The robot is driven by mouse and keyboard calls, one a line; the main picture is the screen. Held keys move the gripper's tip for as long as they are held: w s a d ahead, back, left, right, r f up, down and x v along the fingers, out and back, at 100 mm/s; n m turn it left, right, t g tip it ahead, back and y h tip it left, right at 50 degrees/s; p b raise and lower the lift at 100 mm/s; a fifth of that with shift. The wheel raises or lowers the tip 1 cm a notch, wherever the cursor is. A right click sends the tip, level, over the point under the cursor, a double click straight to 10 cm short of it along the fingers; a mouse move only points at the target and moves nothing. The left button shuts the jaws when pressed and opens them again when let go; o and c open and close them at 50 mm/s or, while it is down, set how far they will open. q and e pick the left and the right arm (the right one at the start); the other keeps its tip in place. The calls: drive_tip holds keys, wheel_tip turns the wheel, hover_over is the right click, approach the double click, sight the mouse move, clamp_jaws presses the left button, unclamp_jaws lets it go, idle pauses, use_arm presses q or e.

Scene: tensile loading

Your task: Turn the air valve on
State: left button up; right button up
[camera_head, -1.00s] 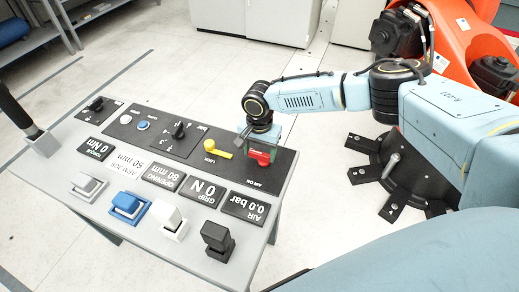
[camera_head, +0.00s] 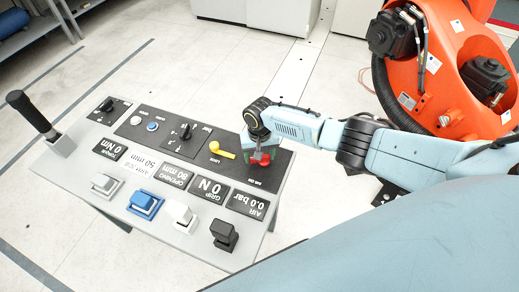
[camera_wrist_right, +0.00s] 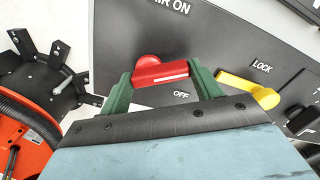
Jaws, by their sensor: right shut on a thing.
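The air valve is a red handle (camera_head: 260,158) on the dark panel at the right end of the console. In the right wrist view the red handle (camera_wrist_right: 160,72) lies between the words AIR ON and OFF. My right gripper (camera_wrist_right: 162,80) has its green fingers on both sides of the handle and is shut on it. In the head view my right gripper (camera_head: 255,145) comes down on the handle from above and partly hides it. The air display (camera_head: 247,204) reads 0.0 bar. My left gripper is not in view.
A yellow lock lever (camera_head: 222,150) sits just left of the valve. The console's front row holds a grey, a blue, a white and a black block (camera_head: 224,235). A black-handled lever (camera_head: 36,117) stands at the left. An orange robot (camera_head: 450,60) stands behind right.

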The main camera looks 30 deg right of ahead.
sight(262, 164)
drive_tip(key=n, duration=0.3)
drive_tip(key=s+n+p, duration=0.1)
drive_tip(key=n, duration=0.7)
drive_tip(key=shift+s+d+p, duration=0.15)
drive_tip(key=shift+s+p, duration=0.05)
drive_tip(key=shift+p, duration=0.15)
drive_tip(key=shift+n, duration=0.4)
drive_tip(key=o, duration=1)
drive_tip(key=shift+r, duration=0.1)
wheel_tip(262, 164, up, 13)
drive_tip(key=p, duration=0.2)
drive_tip(key=shift+r+p, duration=0.15)
drive_tip(key=shift+p, duration=0.25)
